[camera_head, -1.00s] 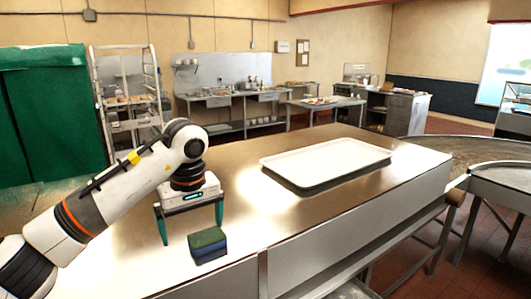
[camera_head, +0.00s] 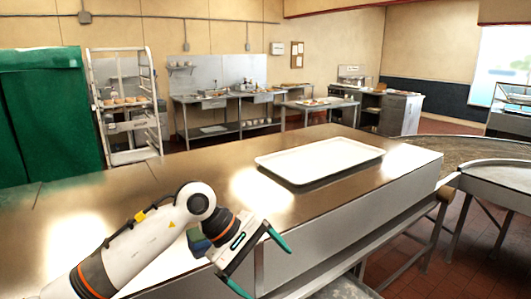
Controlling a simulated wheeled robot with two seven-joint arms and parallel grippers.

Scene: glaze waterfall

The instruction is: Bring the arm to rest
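My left arm comes in from the lower left. Its gripper (camera_head: 262,266) is tilted toward the lower right, in front of the counter's front edge in the picture. Its two teal-tipped fingers are spread wide with nothing held between them. A small green and dark blue block (camera_head: 199,245) is on the counter, mostly hidden behind my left arm and wrist. My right gripper is not in view.
The metal counter (camera_head: 130,192) is clear to the left and behind the arm. A white tray (camera_head: 320,160) lies on its right part. A round metal table (camera_head: 495,185) stands at the right. A wheeled rack and work tables stand at the back.

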